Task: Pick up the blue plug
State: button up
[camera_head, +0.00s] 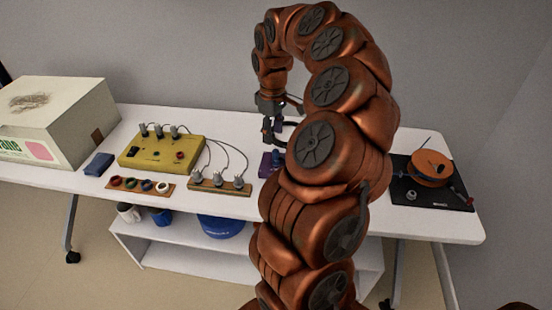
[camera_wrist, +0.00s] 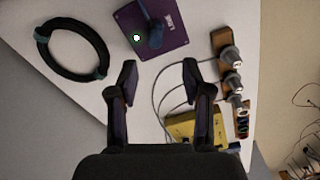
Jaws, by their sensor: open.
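My gripper (camera_head: 272,122) is over the table behind the arm's bend. In the wrist view its two fingers are apart with nothing between them (camera_wrist: 160,76). A purple box (camera_wrist: 173,20) with a white dot lies ahead of the fingertips, carrying a dark blue upright piece (camera_wrist: 155,36). The blue piece also shows in the head view (camera_head: 278,158), partly hidden by my arm. I cannot tell whether it is the blue plug. A wooden strip (camera_head: 107,184) holds several coloured round pieces, one bluish-purple (camera_head: 146,185). The gripper touches none of these.
A yellow box (camera_head: 133,160) is joined by grey cables to grey plugs on another wooden strip (camera_head: 220,189). A black ring (camera_wrist: 58,70) lies left of the purple box. A large carton (camera_head: 92,112) and dark blue block (camera_head: 99,164) stand left; a black turntable (camera_head: 405,190) stands right.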

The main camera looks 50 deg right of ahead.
aim_at(276, 150)
jog(key=shift+s+d+f, duration=0.1)
jog(key=shift+d+f, duration=0.15)
jog(key=shift+f, duration=0.1)
jog(key=shift+s+d+f+p, duration=0.1)
jog(key=shift+f+p, duration=0.3)
jog(key=shift+f, duration=1.4)
jog(key=shift+s+d+f+p, duration=0.1)
jog(key=shift+f+p, duration=0.25)
jog(key=shift+f, duration=1.45)
jog(key=shift+a, duration=0.1)
grip_shut()
